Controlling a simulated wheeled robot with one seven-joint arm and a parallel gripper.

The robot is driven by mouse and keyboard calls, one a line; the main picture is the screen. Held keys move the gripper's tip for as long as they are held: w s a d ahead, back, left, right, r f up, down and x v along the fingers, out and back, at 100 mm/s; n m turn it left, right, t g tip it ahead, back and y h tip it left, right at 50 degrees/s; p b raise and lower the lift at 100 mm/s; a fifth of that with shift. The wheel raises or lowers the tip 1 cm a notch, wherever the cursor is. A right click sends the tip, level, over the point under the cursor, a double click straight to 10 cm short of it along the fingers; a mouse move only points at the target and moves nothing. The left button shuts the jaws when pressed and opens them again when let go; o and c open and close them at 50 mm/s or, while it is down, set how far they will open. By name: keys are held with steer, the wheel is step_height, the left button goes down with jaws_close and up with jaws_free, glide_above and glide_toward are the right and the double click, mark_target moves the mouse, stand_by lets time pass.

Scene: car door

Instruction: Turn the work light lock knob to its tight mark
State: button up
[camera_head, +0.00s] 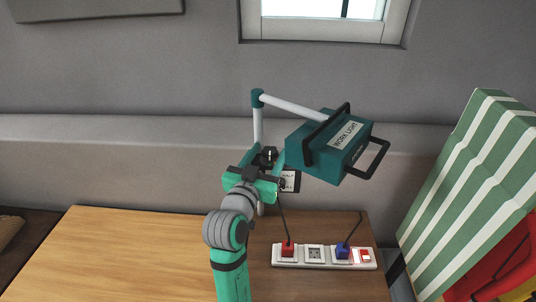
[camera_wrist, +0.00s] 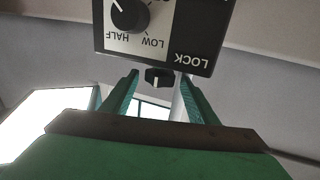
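The work light (camera_head: 335,145) is a teal box with black handles on a white post in the head view. Its black control panel (camera_wrist: 195,40) is upside down in the wrist view, with a dial (camera_wrist: 130,14) marked HALF and LOW and the word LOCK at its edge. Beside that edge is a small black knob (camera_wrist: 158,78) with a white pointer line, apparently the lock knob. My gripper (camera_wrist: 159,84) is open, with one finger on each side of this knob and visible gaps. My gripper (camera_head: 264,168) is at the post in the head view. No tight mark is readable.
A wooden table (camera_head: 130,255) lies below, its left part clear. A white power strip (camera_head: 314,255) with a red plug (camera_head: 288,249) and a blue plug (camera_head: 342,251) lies at its right. A green striped thing (camera_head: 475,170) stands at far right.

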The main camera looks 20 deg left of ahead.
steer(key=s, duration=1.1)
steer(key=shift+w, duration=0.1)
steer(key=s+d+f+n+y, duration=0.1)
steer(key=d+f, duration=0.2)
steer(key=f, duration=0.4)
steer(key=s+d+f+n, duration=0.2)
steer(key=f, duration=0.4)
steer(key=s+d+f+g, duration=0.1)
steer(key=s+d+f, duration=0.2)
steer(key=s+f, duration=0.2)
steer(key=s+d+f, duration=0.4)
steer(key=s+f, duration=0.1)
steer(key=s, duration=0.2)
steer(key=s+d+f+g+y, duration=0.1)
steer(key=s+d+f, duration=0.2)
steer(key=s+f, duration=0.2)
steer(key=shift+s+d+f+g, duration=0.3)
steer(key=shift+s+d, duration=0.1)
steer(key=shift+s, duration=0.2)
steer(key=s+d+m+h, duration=0.1)
steer(key=s+d, duration=0.1)
steer(key=s, duration=0.4)
steer(key=s+d+m+h, duration=0.1)
steer(key=s+d+m, duration=0.1)
steer(key=s, duration=0.4)
steer(key=shift+s+d+r, duration=0.15)
steer(key=shift+d, duration=0.1)
